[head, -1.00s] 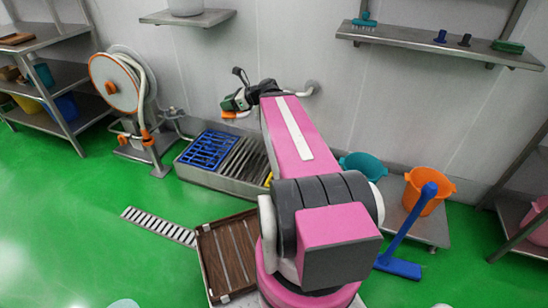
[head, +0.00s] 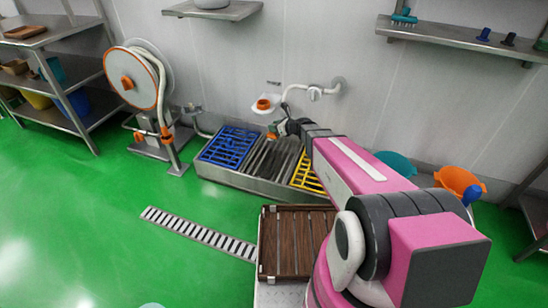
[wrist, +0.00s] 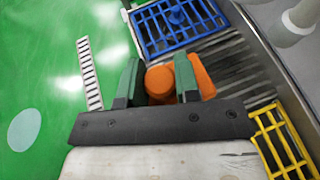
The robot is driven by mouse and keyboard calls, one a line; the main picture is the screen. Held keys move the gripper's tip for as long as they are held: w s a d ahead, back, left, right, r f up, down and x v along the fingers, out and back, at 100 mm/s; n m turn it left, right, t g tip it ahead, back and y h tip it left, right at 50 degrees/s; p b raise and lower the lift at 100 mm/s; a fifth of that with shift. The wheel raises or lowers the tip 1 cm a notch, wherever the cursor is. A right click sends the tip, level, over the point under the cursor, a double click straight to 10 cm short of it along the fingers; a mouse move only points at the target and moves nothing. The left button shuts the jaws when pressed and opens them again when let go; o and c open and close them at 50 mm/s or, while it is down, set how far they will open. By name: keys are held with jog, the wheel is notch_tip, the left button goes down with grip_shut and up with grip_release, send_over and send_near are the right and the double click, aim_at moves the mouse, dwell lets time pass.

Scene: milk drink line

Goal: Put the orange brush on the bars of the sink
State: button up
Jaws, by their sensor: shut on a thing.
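My gripper (wrist: 158,85) has two green fingers shut on the orange brush (wrist: 160,78). Part of the brush shows between the fingers and part beyond the right finger. In the head view a small orange patch of the brush (head: 272,136) shows by the gripper, in front of the sink's back edge. The steel sink (head: 238,180) stands against the wall. Its dark bars (head: 275,160) lie in the middle, and they also show in the wrist view (wrist: 226,62), beyond and to the right of the brush. The gap between brush and bars cannot be judged.
A blue grate (head: 229,147) covers the sink's left part, a yellow grate (head: 308,174) its right part. A white wall holder with an orange piece (head: 264,103) and a pipe (head: 314,94) are behind. A slatted wooden tray (head: 292,252) is in front; green floor is free at left.

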jog(key=a+f, duration=0.5)
jog(key=f, duration=0.4)
jog(key=a+f, duration=0.6)
jog(key=f, duration=0.3)
send_over(268, 164)
notch_tip(268, 164, down, 7)
jog(key=shift+t, duration=0.3)
jog(key=shift+s+d+f, duration=0.1)
jog(key=shift+s+f, duration=0.05)
jog(key=shift+f, duration=1.9)
jog(key=shift+f, duration=0.2)
jog(key=o, duration=0.9)
jog(key=shift+o, duration=0.2)
